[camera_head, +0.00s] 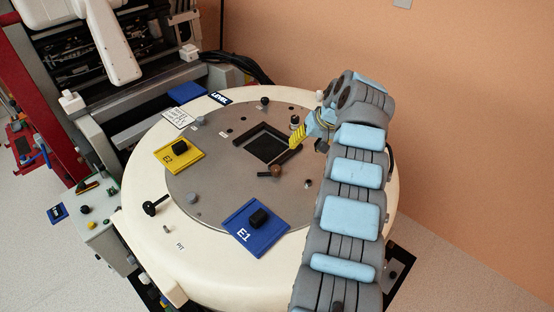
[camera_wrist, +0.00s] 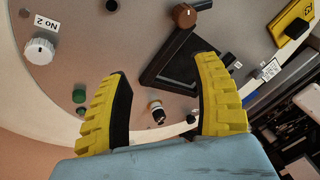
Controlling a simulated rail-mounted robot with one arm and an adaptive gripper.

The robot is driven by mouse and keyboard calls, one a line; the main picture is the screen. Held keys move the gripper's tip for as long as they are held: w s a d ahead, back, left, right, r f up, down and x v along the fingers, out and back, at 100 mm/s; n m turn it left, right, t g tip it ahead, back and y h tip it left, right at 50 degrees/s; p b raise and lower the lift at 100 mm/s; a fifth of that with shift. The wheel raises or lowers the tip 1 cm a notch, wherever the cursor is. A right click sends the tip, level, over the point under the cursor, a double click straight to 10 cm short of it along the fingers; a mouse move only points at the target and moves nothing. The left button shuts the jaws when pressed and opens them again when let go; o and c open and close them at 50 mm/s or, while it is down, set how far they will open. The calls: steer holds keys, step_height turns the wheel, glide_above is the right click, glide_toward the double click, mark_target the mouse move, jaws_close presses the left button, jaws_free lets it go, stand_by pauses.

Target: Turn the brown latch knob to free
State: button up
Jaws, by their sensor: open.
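The brown latch knob (camera_head: 276,169) sits on the grey round plate, just in front of the square dark opening, with a short dark bar beside it. It also shows in the wrist view (camera_wrist: 185,15) at the top, near the corner of the dark frame. My gripper (camera_wrist: 160,80) has yellow ribbed fingers spread wide with nothing between them. In the head view my gripper (camera_head: 295,140) is over the right side of the plate, beside the opening and apart from the knob. Part of it is hidden by my arm.
The square opening (camera_head: 264,144) has a raised dark frame. A blue E1 plate (camera_head: 240,230) and a yellow E2 plate (camera_head: 190,162) carry black knobs. A white knob (camera_wrist: 39,51), a green knob (camera_wrist: 79,96) and other small fittings stand on the plate around my fingers.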

steer(key=s+d+r+m+t+y+p, duration=0.15)
steer(key=m+p, duration=0.25)
steer(key=m, duration=0.4)
steer(key=s+d+m+p, duration=0.1)
steer(key=d+m+p, duration=0.25)
steer(key=m, duration=0.55)
steer(key=m+t+y+p, duration=0.1)
steer(key=m+t+p, duration=0.15)
steer(key=m, duration=0.85)
glide_toward(277, 168)
steer(key=w+f+g+b, duration=0.1)
steer(key=b, duration=0.4)
steer(key=shift+w+a+f, duration=0.15)
steer(key=shift+w+a, duration=0.05)
steer(key=shift+w+a+f, duration=0.1)
steer(key=shift+w+a, duration=0.1)
steer(key=shift+a, duration=0.1)
steer(key=shift+w+a+f, duration=0.3)
steer(key=shift+w+f, duration=0.1)
steer(key=shift+w, duration=0.05)
steer(key=shift+x, duration=2.65)
steer(key=shift+w+a+f, duration=0.25)
steer(key=shift+a+f, duration=0.2)
